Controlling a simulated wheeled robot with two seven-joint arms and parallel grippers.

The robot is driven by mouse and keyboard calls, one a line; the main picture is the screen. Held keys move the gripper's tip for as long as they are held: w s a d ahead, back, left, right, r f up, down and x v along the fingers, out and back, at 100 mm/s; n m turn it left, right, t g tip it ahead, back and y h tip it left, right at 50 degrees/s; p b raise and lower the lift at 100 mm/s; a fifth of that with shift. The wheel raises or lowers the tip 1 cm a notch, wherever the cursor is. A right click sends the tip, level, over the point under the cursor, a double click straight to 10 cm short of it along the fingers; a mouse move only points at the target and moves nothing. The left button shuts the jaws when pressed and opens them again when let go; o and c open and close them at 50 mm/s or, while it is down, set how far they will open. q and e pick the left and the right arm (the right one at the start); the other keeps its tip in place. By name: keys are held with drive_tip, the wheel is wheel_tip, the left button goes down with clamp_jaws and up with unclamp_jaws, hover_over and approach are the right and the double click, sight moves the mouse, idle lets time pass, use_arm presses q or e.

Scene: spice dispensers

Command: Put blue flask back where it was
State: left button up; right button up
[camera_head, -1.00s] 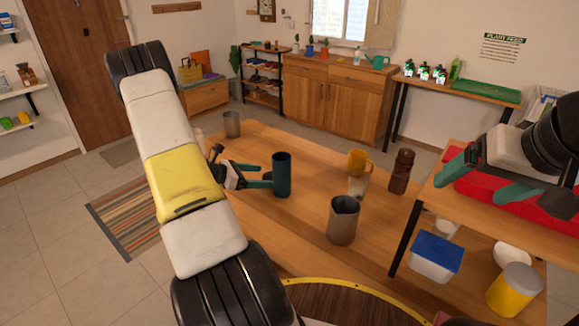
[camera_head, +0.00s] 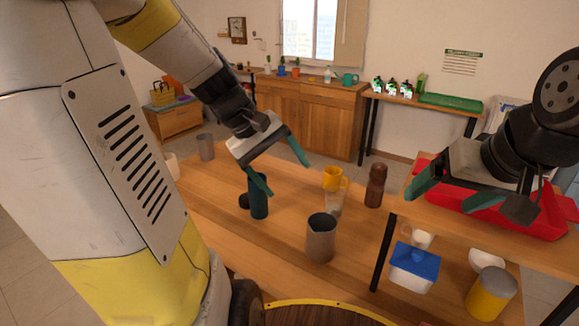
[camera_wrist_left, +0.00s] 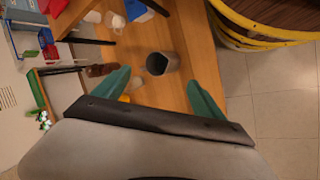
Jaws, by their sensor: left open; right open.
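The dark blue-teal flask (camera_head: 260,207) stands upright on the wooden table (camera_head: 215,212). My left gripper (camera_head: 288,180) is open and empty, raised over the table; one finger overlaps the flask's top in the head view, and I cannot tell whether they touch. In the left wrist view my left gripper (camera_wrist_left: 158,78) shows its two teal fingers spread, with the grey pitcher (camera_wrist_left: 168,64) beyond them; I cannot make out the flask there. My right gripper (camera_head: 437,201) is open and empty, by the red tray on the right.
The grey pitcher (camera_head: 320,240), a yellow mug (camera_head: 332,178) on a clear jar and a brown bottle (camera_head: 375,186) stand right of the flask. A grey cup (camera_head: 206,148) stands at the far left. The red tray (camera_head: 498,204) lies on a side shelf.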

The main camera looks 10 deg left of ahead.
use_arm(q)
drive_tip(key=s+d+r+m+t+y, duration=0.1)
drive_tip(key=s+r+m+t+y, duration=0.2)
drive_tip(key=s+r+m, duration=0.2)
drive_tip(key=shift+s+m, duration=1.6)
drive_tip(key=shift+s, duration=0.25)
drive_tip(key=shift+d, duration=0.1)
